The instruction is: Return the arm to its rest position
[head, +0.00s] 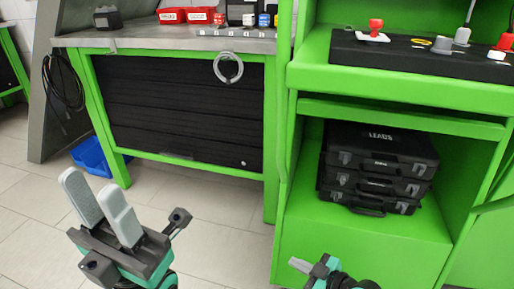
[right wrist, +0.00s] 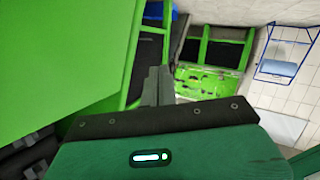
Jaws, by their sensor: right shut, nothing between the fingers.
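My left gripper (head: 93,183) is at the lower left of the head view, in front of the bench and above the tiled floor. Its two grey fingers stand apart with nothing between them. My right gripper (head: 298,264) shows at the bottom edge of the head view, in front of the green cabinet, shut and empty. In the right wrist view its dark fingers (right wrist: 158,86) are together, beside a large green panel (right wrist: 65,55). Most of the right arm is outside the head view.
A green-framed bench (head: 190,42) with black drawers stands ahead. The green cabinet (head: 360,245) on the right holds stacked black cases (head: 375,165). A blue bin (head: 90,157) sits on the floor behind the left gripper. Tiled floor (head: 215,215) is clear between the grippers.

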